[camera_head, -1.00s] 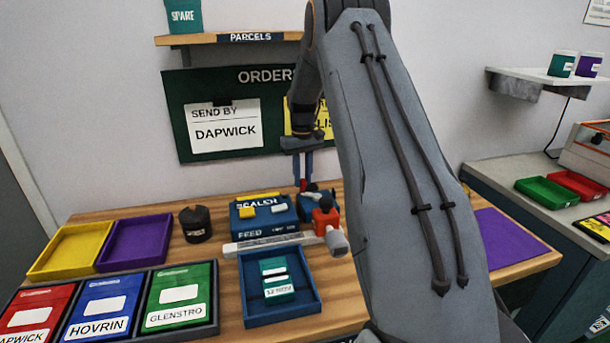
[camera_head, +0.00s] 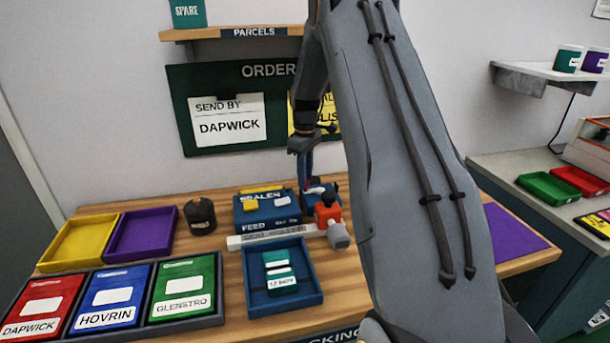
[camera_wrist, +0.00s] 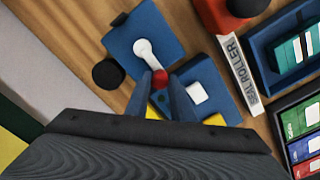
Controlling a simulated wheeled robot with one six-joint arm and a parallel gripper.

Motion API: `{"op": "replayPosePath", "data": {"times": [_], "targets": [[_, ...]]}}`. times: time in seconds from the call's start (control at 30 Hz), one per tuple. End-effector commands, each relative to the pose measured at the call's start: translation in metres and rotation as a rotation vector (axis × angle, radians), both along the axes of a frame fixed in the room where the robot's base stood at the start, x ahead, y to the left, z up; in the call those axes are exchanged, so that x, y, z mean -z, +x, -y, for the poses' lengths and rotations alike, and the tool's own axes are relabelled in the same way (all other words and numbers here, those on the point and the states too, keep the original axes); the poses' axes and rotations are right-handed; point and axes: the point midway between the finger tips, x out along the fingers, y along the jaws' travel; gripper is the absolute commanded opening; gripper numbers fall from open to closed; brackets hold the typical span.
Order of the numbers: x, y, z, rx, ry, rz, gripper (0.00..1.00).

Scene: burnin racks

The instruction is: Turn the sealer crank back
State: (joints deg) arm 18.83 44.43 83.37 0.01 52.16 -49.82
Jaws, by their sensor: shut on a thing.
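The blue sealer (camera_head: 268,207) stands on the wooden bench, marked SEALER and FEED, and it also shows in the wrist view (camera_wrist: 210,92). Its crank has a pale grey arm (camera_wrist: 148,56) with a red knob (camera_wrist: 160,76) on a blue plate (camera_wrist: 165,28). My gripper (camera_wrist: 160,82) is shut on the red knob, with one finger on each side of it. In the head view my gripper (camera_head: 305,186) reaches down behind the right side of the sealer; the crank is mostly hidden there.
A red-and-grey device (camera_head: 328,216) and a white seal roller bar (camera_head: 275,236) sit close by. A blue tray (camera_head: 252,292) holds a teal packet. A dark round pot (camera_head: 200,216) stands left. Yellow (camera_head: 50,262) and purple (camera_head: 117,251) trays lie further left.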

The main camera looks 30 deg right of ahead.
Motion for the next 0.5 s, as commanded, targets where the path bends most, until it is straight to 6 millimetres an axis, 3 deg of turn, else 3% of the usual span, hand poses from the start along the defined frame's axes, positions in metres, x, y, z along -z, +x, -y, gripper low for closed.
{"op": "replayPosePath", "data": {"times": [0.4, 0.43, 0.5], "targets": [[-0.0008, -0.0004, -0.0001, -0.007, 0.0, 0.0, 0.0], [-0.0008, -0.0004, -0.0001, -0.007, 0.0, 0.0, 0.25], [-0.0007, -0.0004, -0.0001, -0.007, 0.0, 0.0, 0.36]]}}
